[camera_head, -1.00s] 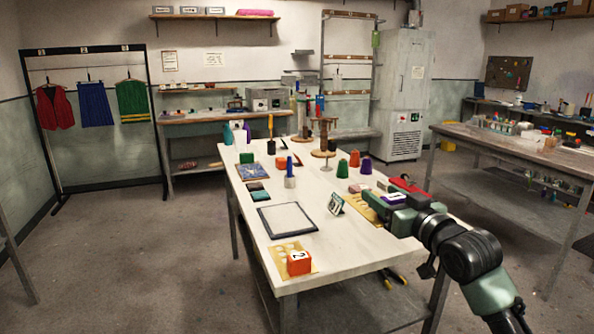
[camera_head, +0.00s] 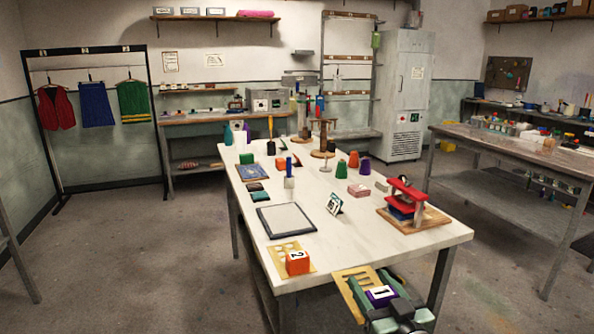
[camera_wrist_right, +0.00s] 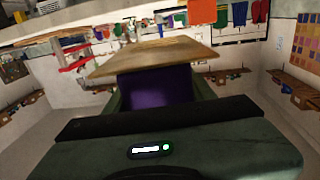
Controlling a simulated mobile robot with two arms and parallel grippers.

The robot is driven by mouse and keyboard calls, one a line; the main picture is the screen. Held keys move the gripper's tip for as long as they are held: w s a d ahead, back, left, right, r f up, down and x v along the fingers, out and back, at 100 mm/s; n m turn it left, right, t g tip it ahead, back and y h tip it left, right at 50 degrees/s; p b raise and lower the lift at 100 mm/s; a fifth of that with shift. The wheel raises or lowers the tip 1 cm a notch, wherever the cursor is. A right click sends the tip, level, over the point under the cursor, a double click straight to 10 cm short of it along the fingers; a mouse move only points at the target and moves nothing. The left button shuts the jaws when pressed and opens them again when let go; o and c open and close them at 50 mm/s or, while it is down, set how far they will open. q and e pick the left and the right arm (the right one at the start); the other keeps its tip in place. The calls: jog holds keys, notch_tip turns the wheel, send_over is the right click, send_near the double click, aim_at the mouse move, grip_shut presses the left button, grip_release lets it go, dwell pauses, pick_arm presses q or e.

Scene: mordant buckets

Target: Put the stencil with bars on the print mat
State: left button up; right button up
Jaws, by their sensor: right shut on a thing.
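The stencil with bars (camera_head: 350,289) is a flat yellowish plate with slots and a purple block (camera_head: 381,293) marked 1. My right gripper (camera_head: 388,303) is shut on this purple block, and the stencil appears in front of the table's near edge. In the wrist view the purple block (camera_wrist_right: 155,86) sits between the fingers, with the plate (camera_wrist_right: 150,58) beyond it. The print mat (camera_head: 262,222) is a pale sheet with a dark frame, lying bare on the table. My left gripper is not in view.
Another stencil with round holes (camera_head: 287,250) carries an orange block (camera_head: 297,262) marked 2, near the mat's front side. A small card stand (camera_head: 334,204) is right of the mat. A red press (camera_head: 406,200) stands at the table's right. The table between them is clear.

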jog(key=s+d+f+m+h, duration=0.1)
jog(key=s+d+f+h, duration=0.1)
jog(key=s, duration=0.9)
jog(key=s+d+f+m+h, duration=0.1)
jog(key=s+f, duration=0.4)
jog(key=s, duration=0.6)
jog(key=shift+d+f+m+t+h+p, duration=0.15)
jog(key=shift+d+m+t+h+p, duration=0.25)
jog(key=shift+h, duration=0.3)
